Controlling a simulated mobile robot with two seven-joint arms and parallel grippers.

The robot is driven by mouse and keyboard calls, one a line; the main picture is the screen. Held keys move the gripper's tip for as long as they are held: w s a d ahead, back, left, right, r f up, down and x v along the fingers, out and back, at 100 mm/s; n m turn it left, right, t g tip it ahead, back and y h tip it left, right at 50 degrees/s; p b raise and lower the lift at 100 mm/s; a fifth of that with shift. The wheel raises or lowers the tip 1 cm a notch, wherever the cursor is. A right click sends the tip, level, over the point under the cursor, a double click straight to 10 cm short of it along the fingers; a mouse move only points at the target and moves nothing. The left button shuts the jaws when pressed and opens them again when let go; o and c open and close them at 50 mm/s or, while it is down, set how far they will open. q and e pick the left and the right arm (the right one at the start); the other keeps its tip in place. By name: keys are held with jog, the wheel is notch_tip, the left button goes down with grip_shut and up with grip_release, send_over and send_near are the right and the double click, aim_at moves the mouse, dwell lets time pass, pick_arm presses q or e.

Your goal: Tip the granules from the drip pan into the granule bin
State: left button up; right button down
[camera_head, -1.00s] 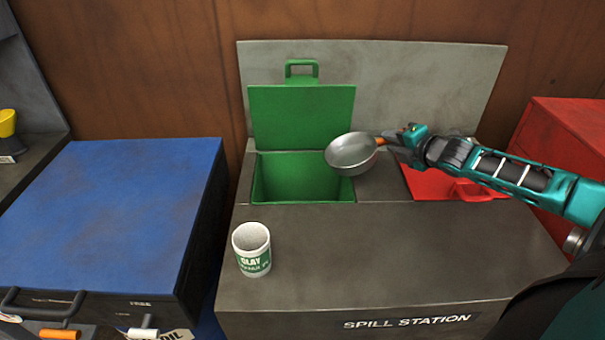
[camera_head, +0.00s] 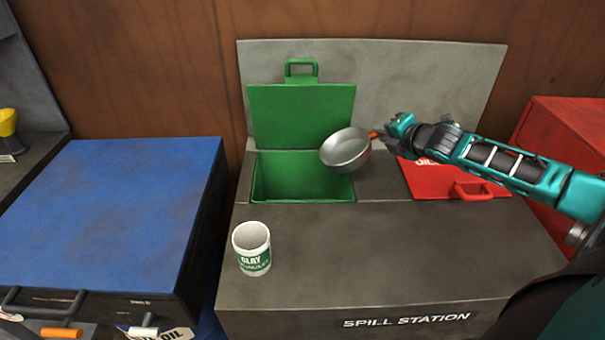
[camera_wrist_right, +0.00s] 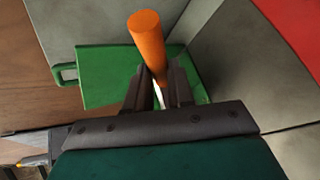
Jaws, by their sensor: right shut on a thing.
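The drip pan (camera_head: 345,150) is a round grey metal pan with an orange handle, held above the right edge of the green granule bin, its bowl tilted toward the viewer and left. No granules can be made out in it. My right gripper (camera_head: 384,140) is shut on the orange handle (camera_wrist_right: 147,45), which stands between the fingers in the right wrist view. The granule bin (camera_head: 285,178) is open, its green lid (camera_head: 300,117) raised at the back. My left gripper is not in view.
A white clay granules tub (camera_head: 252,248) stands on the spill station top (camera_head: 390,240). A red oil lid (camera_head: 440,178) lies closed right of the bin. A blue-topped cabinet (camera_head: 120,200) is at the left, a red box (camera_head: 565,140) at the right.

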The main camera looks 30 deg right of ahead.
aim_at(370, 147)
jog(key=shift+n+g+h, duration=0.4)
jog(key=shift+n, duration=0.2)
jog(key=shift+w+a+r, duration=0.4)
jog(key=shift+a+r, duration=0.25)
jog(key=shift+a, duration=0.05)
jog(key=shift+w+a+r, duration=0.4)
jog(key=shift+a+r, duration=0.25)
jog(key=shift+a, duration=0.05)
jog(key=shift+w+a+r+n+g+h, duration=0.25)
jog(key=shift+w+a+r+h, duration=0.1)
jog(key=shift+a+r, duration=0.2)
jog(key=shift+w+a+r+n+g+h, duration=0.15)
jog(key=shift+w+a+r+n+h, duration=0.15)
jog(key=shift+a+r, duration=0.25)
jog(key=shift+w+a+r+n+g+h, duration=0.25)
jog(key=shift+w+a+r+n+g, duration=0.15)
jog(key=shift+a+r, duration=0.3)
jog(key=shift+w+a+r, duration=0.1)
jog(key=shift+w+a, duration=0.1)
jog(key=shift+w+a+r, duration=0.1)
jog(key=shift+a+r, duration=0.05)
jog(key=shift+r, duration=0.05)
jog(key=shift+w+a+r+n+h, duration=0.2)
jog(key=shift+a+n+h, duration=0.1)
jog(key=shift+n, duration=0.05)
jog(key=shift+w+a, duration=0.1)
jog(key=shift+a, duration=0.05)
